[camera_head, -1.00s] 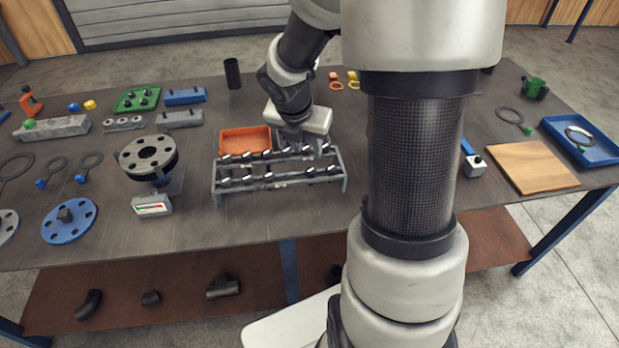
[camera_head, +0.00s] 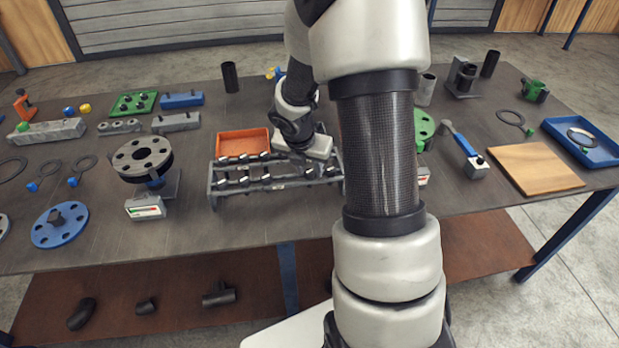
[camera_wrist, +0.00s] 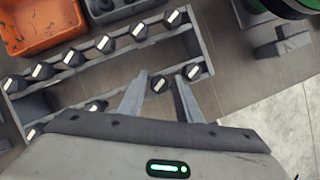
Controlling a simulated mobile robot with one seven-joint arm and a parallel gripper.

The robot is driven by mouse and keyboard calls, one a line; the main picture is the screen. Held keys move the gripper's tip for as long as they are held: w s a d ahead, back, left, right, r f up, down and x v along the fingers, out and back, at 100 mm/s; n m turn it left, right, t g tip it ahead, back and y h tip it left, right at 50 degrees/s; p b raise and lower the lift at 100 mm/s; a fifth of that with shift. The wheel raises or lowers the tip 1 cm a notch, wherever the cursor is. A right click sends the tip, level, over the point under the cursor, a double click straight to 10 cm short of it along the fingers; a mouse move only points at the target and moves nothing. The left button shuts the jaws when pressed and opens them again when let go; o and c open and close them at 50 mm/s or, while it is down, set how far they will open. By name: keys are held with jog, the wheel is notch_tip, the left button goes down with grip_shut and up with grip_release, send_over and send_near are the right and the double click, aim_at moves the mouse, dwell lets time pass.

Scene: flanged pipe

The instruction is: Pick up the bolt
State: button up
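The bolts sit in two rows in a grey metal rack (camera_head: 214,187) in the middle of the table. In the wrist view the rack (camera_wrist: 196,46) runs diagonally, and the bolts show dark heads with pale stripes. My gripper (camera_wrist: 161,76) is open over the rack's near row, towards its right end. One bolt (camera_wrist: 160,83) shows between the two fingers, with no visible grip on it. Another bolt (camera_wrist: 193,71) is close beside the right fingertip.
An orange bin (camera_head: 242,142) stands directly behind the rack and shows at the wrist view's upper left. A flange on a stand (camera_head: 143,158) is to the left. A green round part (camera_head: 424,124) and a wooden board (camera_head: 535,168) are to the right. Bare table lies before the rack.

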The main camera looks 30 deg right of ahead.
jog(key=shift+r, duration=0.1)
grip_shut()
